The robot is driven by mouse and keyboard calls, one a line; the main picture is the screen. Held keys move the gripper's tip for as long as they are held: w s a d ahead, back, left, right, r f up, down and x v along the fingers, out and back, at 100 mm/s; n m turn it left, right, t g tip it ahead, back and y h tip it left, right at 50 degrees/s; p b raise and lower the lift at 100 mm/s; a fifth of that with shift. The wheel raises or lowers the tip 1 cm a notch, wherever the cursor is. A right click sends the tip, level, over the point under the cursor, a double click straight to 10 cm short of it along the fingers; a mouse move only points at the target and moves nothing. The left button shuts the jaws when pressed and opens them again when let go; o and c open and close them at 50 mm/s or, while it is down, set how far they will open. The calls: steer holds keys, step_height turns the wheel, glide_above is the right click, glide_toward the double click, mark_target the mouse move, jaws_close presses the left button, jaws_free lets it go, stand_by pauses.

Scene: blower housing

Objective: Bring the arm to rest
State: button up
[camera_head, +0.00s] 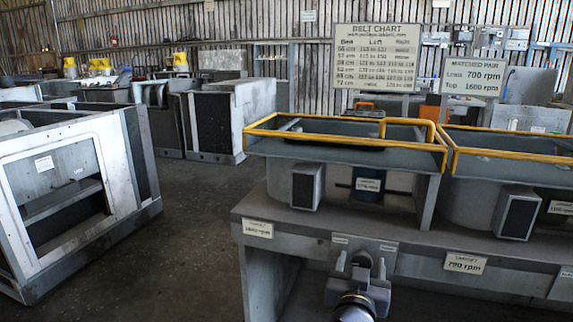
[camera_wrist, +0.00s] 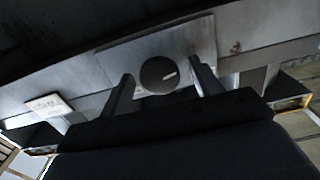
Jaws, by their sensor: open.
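My gripper (camera_head: 361,264) is in front of the bench's front face in the head view, low and right of centre. In the wrist view its two fingers (camera_wrist: 165,88) are spread apart, with a round dark knob (camera_wrist: 158,75) showing between them. The knob has a short pale mark and sits on a grey plate (camera_wrist: 205,42). Gaps show between the knob and both fingers, so nothing is held. How far the fingertips are from the plate is hard to tell. In the head view my gripper hides the knob.
The grey bench (camera_head: 300,228) carries two housings with yellow-edged tops (camera_head: 345,137). Labels, including a "790 rpm" tag (camera_head: 465,263), are on its front edge. A belt chart (camera_head: 375,57) stands behind. A grey metal frame (camera_head: 75,190) is at left. Open floor (camera_head: 195,235) lies between.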

steer(key=shift+r+n+p, duration=0.15)
steer(key=shift+n+p, duration=0.2)
steer(key=shift+n, duration=0.25)
steer(key=p+v, duration=0.1)
steer(key=v, duration=0.8)
steer(key=shift+s+a+p, duration=0.15)
steer(key=shift+s+p, duration=0.15)
steer(key=shift+p, duration=0.05)
steer(key=shift+w, duration=0.1)
